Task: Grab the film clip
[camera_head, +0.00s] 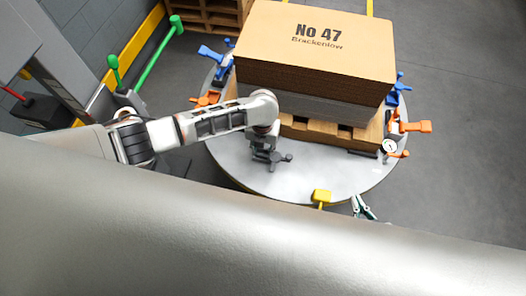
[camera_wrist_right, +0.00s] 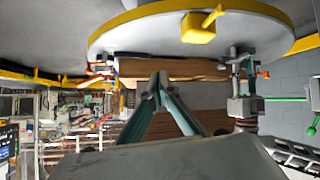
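I cannot tell which object is the film clip. Several coloured clips or handles sit around the round table (camera_head: 300,183): blue clips (camera_head: 398,88) at left and right, orange clips (camera_head: 412,126) at both sides, and a yellow one (camera_head: 321,196) at the near edge. The yellow one also shows in the right wrist view (camera_wrist_right: 199,27). My left gripper (camera_head: 268,156) is low over the table, in front of the pallet, at a dark knobbed part (camera_head: 284,159); its fingers are unclear. My right gripper (camera_head: 363,208) is just off the near edge, right of the yellow piece; its fingertips (camera_wrist_right: 158,85) meet, with nothing visible between.
A cardboard stack (camera_head: 315,50) marked "No 47 Brackenlow" stands on a wooden pallet (camera_head: 300,128) on the table. A round gauge (camera_head: 390,146) is at the right rim. Green rails (camera_head: 155,60) and a yellow barrier (camera_head: 135,45) are at the left. The floor at right is clear.

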